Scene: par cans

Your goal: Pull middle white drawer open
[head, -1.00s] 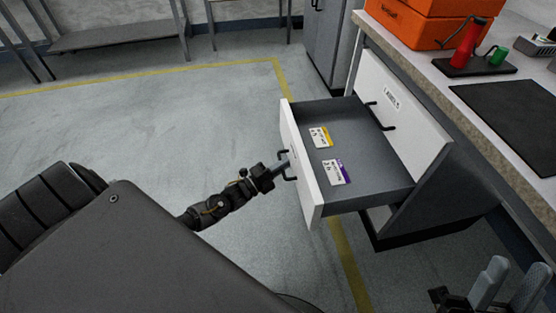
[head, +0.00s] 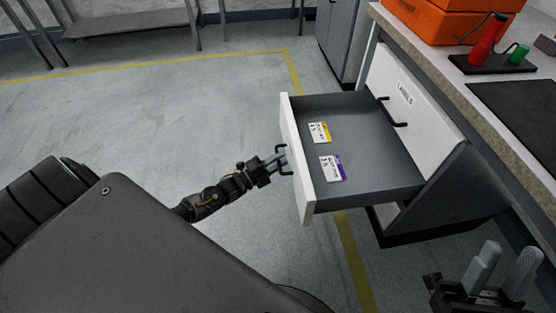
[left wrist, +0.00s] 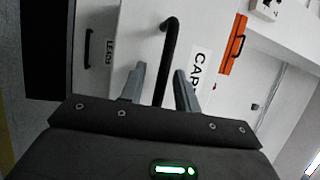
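The white drawer (head: 298,170) stands pulled well out of the grey cabinet, below a shut white drawer (head: 412,98). Its grey inside holds a yellow-edged card (head: 319,132) and a purple-edged card (head: 332,168). My left gripper (head: 279,160) is at the black handle (head: 285,148) on its front. In the left wrist view the handle (left wrist: 168,62) runs between the two fingers (left wrist: 160,88), with gaps showing on both sides, so they look open around it. A label reading "CAP" is beside it. My right gripper (head: 503,270) is open and empty at the lower right.
A worktop (head: 470,115) above the cabinet carries orange boxes (head: 435,20), a red tool on a black stand (head: 488,45) and a black mat (head: 520,105). Another handled drawer front labelled "LEADS" (left wrist: 108,52) shows in the left wrist view. The floor left of the drawer is clear.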

